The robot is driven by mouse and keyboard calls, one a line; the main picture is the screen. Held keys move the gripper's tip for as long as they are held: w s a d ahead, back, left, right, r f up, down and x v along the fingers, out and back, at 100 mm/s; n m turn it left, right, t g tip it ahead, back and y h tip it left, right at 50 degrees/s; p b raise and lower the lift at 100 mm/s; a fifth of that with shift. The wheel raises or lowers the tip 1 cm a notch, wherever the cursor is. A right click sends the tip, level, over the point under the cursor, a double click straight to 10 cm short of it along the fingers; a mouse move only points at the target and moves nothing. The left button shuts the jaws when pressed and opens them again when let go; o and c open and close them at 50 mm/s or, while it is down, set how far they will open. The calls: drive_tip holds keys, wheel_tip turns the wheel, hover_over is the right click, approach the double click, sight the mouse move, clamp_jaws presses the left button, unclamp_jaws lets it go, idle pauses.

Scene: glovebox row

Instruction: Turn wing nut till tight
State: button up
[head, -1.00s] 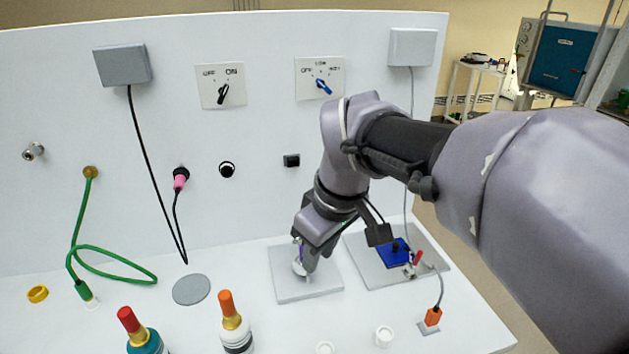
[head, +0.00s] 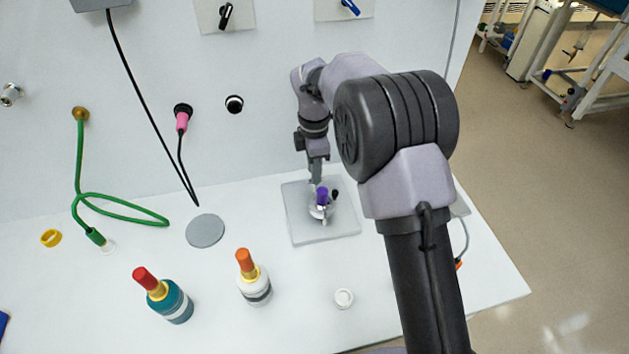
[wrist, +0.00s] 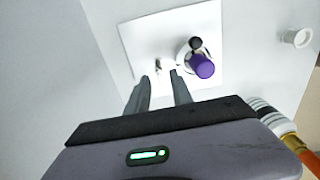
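A light grey square plate (head: 293,222) lies on the white bench and also shows in the wrist view (wrist: 140,35). On it stands a round white fitting (head: 318,211) with a purple knob-like part (head: 322,194) and a smaller black one (head: 335,194); I take this to be the wing nut. In the wrist view the purple part (wrist: 202,66) and black part (wrist: 196,44) are right of my fingers. A small pale piece (wrist: 166,65) lies just beyond the fingertips. My gripper (wrist: 159,76) is open, with nothing visible between its fingers; in the head view it is behind the fitting.
A grey disc (head: 206,231) and green hose (head: 120,208) are left. The upright panel (head: 250,150) rises close behind.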

wheel_tip(320, 180, down, 2)
drive_tip(key=shift+w+f, duration=0.1)
drive_tip(key=shift+f, duration=0.15)
clamp_jaws()
